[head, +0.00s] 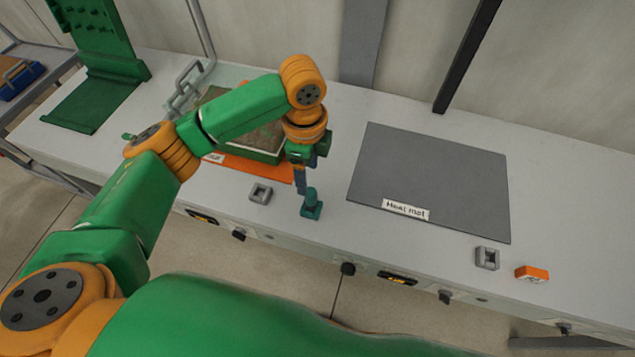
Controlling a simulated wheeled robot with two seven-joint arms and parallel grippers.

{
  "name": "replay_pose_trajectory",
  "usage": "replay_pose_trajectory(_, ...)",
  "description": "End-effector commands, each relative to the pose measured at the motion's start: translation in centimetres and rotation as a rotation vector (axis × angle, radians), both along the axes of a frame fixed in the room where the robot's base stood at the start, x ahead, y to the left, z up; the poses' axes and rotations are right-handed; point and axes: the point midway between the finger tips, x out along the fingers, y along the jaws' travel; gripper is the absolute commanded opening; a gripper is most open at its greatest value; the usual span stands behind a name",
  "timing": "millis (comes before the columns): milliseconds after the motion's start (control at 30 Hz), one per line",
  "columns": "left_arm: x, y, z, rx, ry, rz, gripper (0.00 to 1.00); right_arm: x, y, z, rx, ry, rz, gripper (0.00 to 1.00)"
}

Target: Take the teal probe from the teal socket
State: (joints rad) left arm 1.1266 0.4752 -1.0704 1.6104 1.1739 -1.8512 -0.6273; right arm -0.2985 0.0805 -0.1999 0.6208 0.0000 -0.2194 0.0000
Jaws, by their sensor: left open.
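The teal probe (311,195) stands upright in the teal socket (311,211) near the front edge of the bench, left of the heat mat. Only its upper part shows above the socket. My left gripper (300,188) points down just above and left of the probe's top in the picture, with its fingers open and nothing seen between them. Whether a finger touches the probe is too small to tell. My right gripper is out of view.
A grey heat mat (430,170) lies to the right. Grey sockets stand at the left (261,193) and right (487,258), with an orange block (532,274) beside the right one. A tray on an orange mat (245,167) lies behind my left arm. A green stand (95,95) is far left.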

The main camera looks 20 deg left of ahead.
Motion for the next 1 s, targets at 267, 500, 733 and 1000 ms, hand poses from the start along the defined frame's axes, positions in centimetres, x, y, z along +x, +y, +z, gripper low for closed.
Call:
replay_pose_trajectory(267,0.0,0.0,-5.3,-0.001,0.0,0.001,0.69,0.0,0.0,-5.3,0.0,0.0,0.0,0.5)
replay_pose_trajectory(500,0.0,0.0,-7.5,-0.001,0.0,0.001,0.69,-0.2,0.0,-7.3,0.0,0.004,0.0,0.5)
replay_pose_trajectory(733,0.1,-0.1,-10.2,0.0,0.004,0.002,0.69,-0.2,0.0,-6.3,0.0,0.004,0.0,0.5)
replay_pose_trajectory(1000,0.3,-0.1,-14.2,0.0,0.0,0.001,0.69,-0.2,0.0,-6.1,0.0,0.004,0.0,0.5)
